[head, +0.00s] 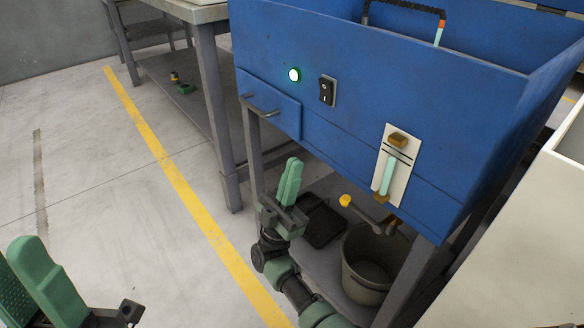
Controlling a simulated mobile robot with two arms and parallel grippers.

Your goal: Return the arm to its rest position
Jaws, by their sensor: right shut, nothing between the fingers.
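My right gripper (289,182) is in front of the blue cabinet's stand, below its drawer. Its green fingers are shut together with nothing between them, pointing up. The wrist and arm run down to the bottom edge of the picture. The gripper looks clear of the blue cabinet (345,130). My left gripper (30,285) is in the lower left corner, close to the camera and partly cut off by the picture edge. Its two green fingers stand apart, and no object shows between them.
A bucket (366,270) and a black tray (322,226) sit below. A workbench (207,90) stands behind. The floor left of the yellow line (170,168) is clear.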

